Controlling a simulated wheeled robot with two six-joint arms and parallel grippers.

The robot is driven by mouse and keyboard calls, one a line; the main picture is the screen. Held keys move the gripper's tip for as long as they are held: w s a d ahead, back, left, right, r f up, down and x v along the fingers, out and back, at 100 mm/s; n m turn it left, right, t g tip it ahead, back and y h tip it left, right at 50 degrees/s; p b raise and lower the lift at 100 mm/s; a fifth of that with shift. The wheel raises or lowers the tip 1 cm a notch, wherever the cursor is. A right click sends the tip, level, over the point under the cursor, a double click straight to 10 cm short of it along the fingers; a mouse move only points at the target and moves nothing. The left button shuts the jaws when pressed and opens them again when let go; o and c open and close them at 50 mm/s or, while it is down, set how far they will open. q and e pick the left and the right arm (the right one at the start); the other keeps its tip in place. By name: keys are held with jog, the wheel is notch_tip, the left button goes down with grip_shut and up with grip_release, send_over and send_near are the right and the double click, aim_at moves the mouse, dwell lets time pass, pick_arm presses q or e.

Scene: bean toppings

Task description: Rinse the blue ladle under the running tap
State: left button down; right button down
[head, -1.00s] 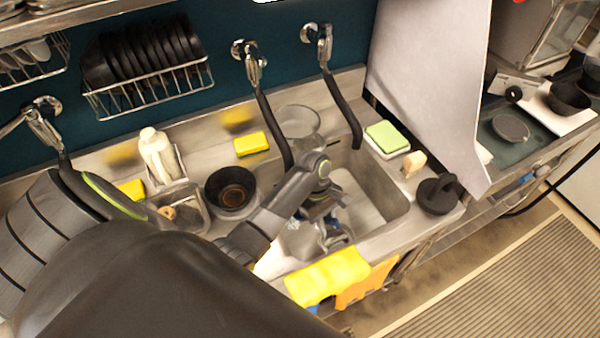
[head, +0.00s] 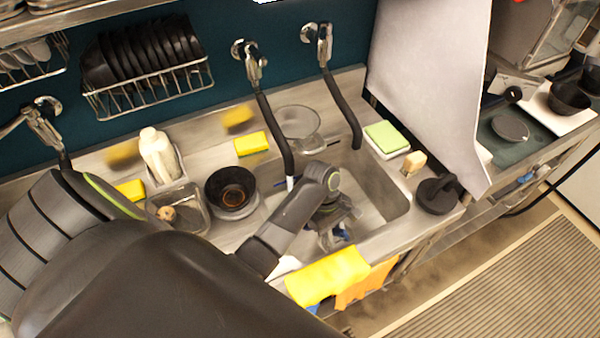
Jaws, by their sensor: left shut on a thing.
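My left gripper (head: 336,226) reaches down into the sink (head: 385,192) and is shut on the blue ladle (head: 343,235). Only small blue patches of the ladle show between the fingers; most of it is hidden by my gripper and wrist. The left black tap hose (head: 274,128) hangs over the sink, with a short white stream of water (head: 290,184) at its mouth. The gripper is to the right of and nearer than this stream. I cannot tell whether water touches the ladle. My right gripper is not in view.
A second tap hose (head: 343,112) hangs to the right. A clear bowl (head: 298,122) stands behind the sink and a black bowl (head: 231,187) to its left. Yellow cloth (head: 328,275) drapes over the front edge. A green sponge (head: 386,137) and black lid (head: 437,195) lie to the right.

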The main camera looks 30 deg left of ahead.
pick_arm(q)
jog(key=shift+s+d+r, duration=0.3)
jog(key=shift+d+r, duration=0.3)
jog(key=shift+r, duration=0.25)
jog(key=shift+s+d+r, duration=0.3)
jog(key=shift+d+r, duration=0.35)
jog(key=shift+r, duration=0.2)
jog(key=shift+s+d+r, duration=0.3)
jog(key=shift+d+r, duration=0.3)
jog(key=shift+r, duration=0.25)
